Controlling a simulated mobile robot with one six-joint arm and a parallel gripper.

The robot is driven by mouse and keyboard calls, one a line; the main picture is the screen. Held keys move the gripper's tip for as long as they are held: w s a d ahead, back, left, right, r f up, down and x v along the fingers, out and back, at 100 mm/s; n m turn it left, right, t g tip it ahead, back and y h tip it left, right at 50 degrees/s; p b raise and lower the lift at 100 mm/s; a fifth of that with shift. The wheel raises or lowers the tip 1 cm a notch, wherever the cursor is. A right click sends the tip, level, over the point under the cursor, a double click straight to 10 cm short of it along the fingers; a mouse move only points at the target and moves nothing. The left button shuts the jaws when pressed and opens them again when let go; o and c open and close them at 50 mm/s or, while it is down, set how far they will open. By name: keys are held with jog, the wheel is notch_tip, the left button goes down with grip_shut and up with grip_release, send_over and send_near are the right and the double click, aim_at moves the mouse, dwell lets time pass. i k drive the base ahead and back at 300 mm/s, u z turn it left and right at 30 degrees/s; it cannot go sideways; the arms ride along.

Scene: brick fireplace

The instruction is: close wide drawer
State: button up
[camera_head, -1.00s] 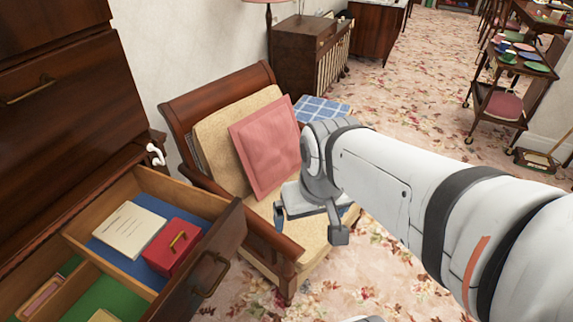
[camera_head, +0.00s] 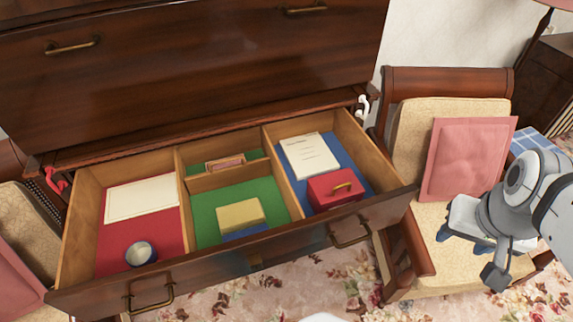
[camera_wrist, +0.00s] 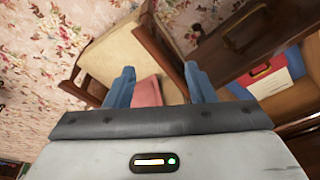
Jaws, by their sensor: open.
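The wide drawer (camera_head: 250,253) is pulled well out of a dark wood cabinet in the head view. Its front has two brass handles, a left one (camera_head: 150,300) and a right one (camera_head: 350,234). Inside are red, green and blue sections. They hold a red box (camera_head: 335,189), papers (camera_head: 310,156), a yellow block (camera_head: 240,214) and a small round cup (camera_head: 140,253). My gripper (camera_head: 468,262) is open and empty, right of the drawer, above the armchair seat. In the wrist view, my gripper (camera_wrist: 160,85) points toward the chair, and the drawer front (camera_wrist: 250,40) shows at right.
The wooden armchair (camera_head: 440,75) with a pink cushion (camera_head: 467,158) stands close to the drawer's right end. Another chair (camera_head: 25,235) stands at the left. A white hook-like object (camera_head: 362,106) sits by the cabinet's right corner.

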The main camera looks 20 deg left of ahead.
aim_at(95, 281)
jog(key=z, duration=4.1)
jog(key=i, duration=0.5)
jog(key=z, duration=5.6)
jog(key=i, duration=0.45)
jog(key=u, duration=0.2)
